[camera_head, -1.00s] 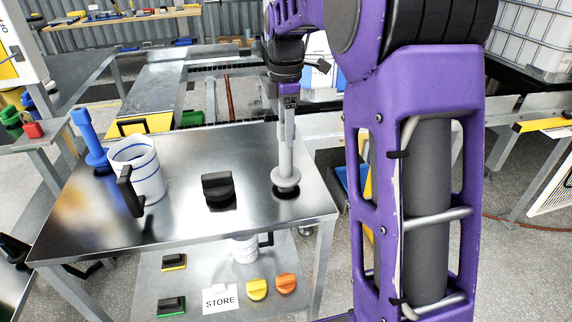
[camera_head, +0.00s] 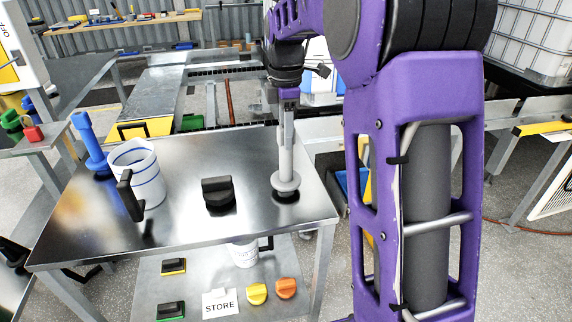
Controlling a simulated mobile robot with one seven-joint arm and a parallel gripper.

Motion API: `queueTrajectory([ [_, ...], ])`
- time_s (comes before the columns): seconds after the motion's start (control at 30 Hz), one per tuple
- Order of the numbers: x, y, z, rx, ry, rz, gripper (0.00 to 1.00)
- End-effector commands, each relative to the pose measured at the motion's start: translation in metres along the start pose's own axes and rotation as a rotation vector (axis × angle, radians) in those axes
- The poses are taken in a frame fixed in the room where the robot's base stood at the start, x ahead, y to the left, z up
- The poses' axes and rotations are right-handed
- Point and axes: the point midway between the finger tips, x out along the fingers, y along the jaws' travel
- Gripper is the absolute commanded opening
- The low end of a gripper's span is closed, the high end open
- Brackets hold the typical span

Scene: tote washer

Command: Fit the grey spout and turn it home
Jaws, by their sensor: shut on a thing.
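The grey spout (camera_head: 286,170) stands upright near the right edge of the steel table (camera_head: 120,234). Its wide round flange is low, just over a dark round base on the tabletop. I cannot tell whether the flange touches that base. My gripper (camera_head: 287,125) points down from above and is shut on the spout's upper stem. The fingertips are small and partly merge with the stem in this view.
A black knob (camera_head: 218,193) sits left of the spout. A white jug (camera_head: 147,172) with a black handle and a blue spout (camera_head: 90,143) stand farther left. Below, a shelf (camera_head: 205,277) holds yellow and orange knobs, brushes, another jug and a STORE card.

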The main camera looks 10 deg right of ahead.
Motion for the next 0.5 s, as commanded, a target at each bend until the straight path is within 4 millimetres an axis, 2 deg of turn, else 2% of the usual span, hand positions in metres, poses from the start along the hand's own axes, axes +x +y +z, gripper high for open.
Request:
queueTrajectory([
  [0.33,-0.0013,0.0001,0.0000,0.000,0.000,0.001,0.00],
  [0.5,-0.0081,0.0001,0.0000,0.000,0.000,0.001,0.00],
])
